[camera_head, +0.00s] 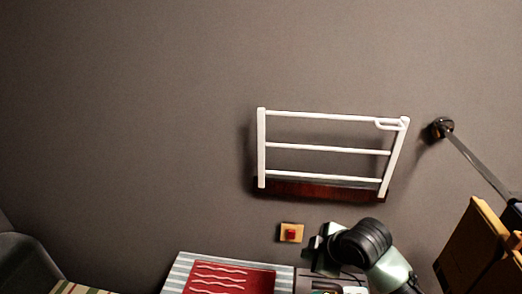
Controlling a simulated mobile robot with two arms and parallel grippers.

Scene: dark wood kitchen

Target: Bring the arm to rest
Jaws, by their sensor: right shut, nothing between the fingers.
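My right arm comes in from the bottom right, with a pale green link and a black ringed wrist. My right gripper (317,250) is small and dark at the left end of this wrist, partly hidden by it. It is shut and empty, just below and to the right of a small yellow plate with a red button (291,233). I cannot tell how far it is from the plate. My left gripper is not in view.
A white rail rack (327,148) with a dark red base hangs on the grey-brown wall (130,120). Below lies a red panel with white wavy lines (232,281) on a striped surface. A dark rounded thing (25,268) is at lower left. A yellow-brown box-like thing (470,250) is at right.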

